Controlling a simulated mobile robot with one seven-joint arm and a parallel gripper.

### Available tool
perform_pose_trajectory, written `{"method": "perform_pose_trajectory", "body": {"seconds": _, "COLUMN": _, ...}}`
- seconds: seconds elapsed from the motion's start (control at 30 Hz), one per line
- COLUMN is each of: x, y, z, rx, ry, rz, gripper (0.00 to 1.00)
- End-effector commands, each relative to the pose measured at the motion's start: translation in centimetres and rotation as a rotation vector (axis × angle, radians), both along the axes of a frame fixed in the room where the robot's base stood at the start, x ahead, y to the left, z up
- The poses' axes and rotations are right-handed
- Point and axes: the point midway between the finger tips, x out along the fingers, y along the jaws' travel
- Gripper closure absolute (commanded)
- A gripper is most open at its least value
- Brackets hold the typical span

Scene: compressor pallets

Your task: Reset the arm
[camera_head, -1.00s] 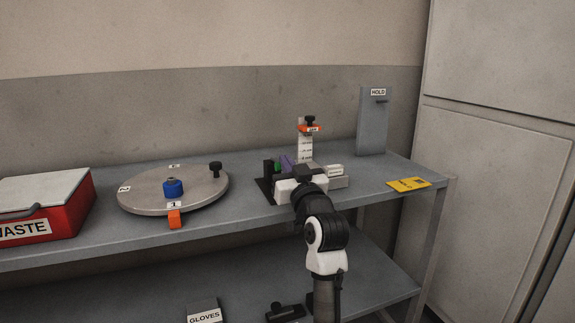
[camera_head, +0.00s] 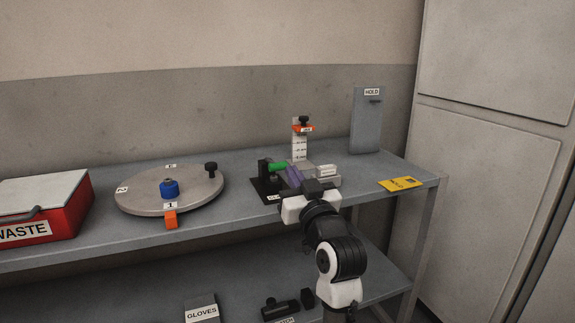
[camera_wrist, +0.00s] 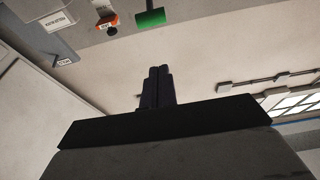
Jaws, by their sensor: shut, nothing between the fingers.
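My arm reaches up from the lower right in the head view. My gripper (camera_head: 294,174) has narrow purple fingers, shut and empty, above the grey shelf (camera_head: 240,213). In the wrist view the gripper (camera_wrist: 157,85) shows its fingers close together as a dark block with nothing between them. A green cylinder (camera_head: 276,167) on a black stand (camera_head: 261,187) is just left of the fingers. The green cylinder also shows in the wrist view (camera_wrist: 150,19), apart from the fingers. Part of the stand behind the gripper is hidden.
A scale post with an orange slider (camera_head: 302,128) stands behind the gripper. A grey HOLD panel (camera_head: 367,125) and yellow card (camera_head: 400,184) are to the right. A round turntable (camera_head: 140,201) with a blue knob (camera_head: 169,188) and a red WASTE box (camera_head: 70,215) are left.

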Motion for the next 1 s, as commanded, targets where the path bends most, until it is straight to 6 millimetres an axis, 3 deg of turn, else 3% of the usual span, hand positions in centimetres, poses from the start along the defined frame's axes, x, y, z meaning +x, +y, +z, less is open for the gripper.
{"method": "perform_pose_trajectory", "body": {"seconds": 0.5, "x": -0.9, "y": -0.3, "z": -0.3, "rx": 0.0, "ry": -0.001, "rz": 0.001, "gripper": 1.0}}
{"method": "perform_pose_trajectory", "body": {"seconds": 0.57, "x": -1.0, "y": 0.8, "z": 0.3, "rx": -0.001, "ry": -0.015, "rz": 0.012, "gripper": 1.0}}
{"method": "perform_pose_trajectory", "body": {"seconds": 0.67, "x": -1.5, "y": 4.4, "z": 2.2, "rx": 0.003, "ry": -0.073, "rz": 0.046, "gripper": 1.0}}
{"method": "perform_pose_trajectory", "body": {"seconds": 0.77, "x": -3.2, "y": 10.2, "z": 5.3, "rx": 0.014, "ry": -0.172, "rz": 0.108, "gripper": 1.0}}
{"method": "perform_pose_trajectory", "body": {"seconds": 0.87, "x": -6.2, "y": 16.4, "z": 8.7, "rx": 0.042, "ry": -0.294, "rz": 0.183, "gripper": 1.0}}
{"method": "perform_pose_trajectory", "body": {"seconds": 1.0, "x": -12.5, "y": 24.0, "z": 13.2, "rx": 0.105, "ry": -0.471, "rz": 0.299, "gripper": 1.0}}
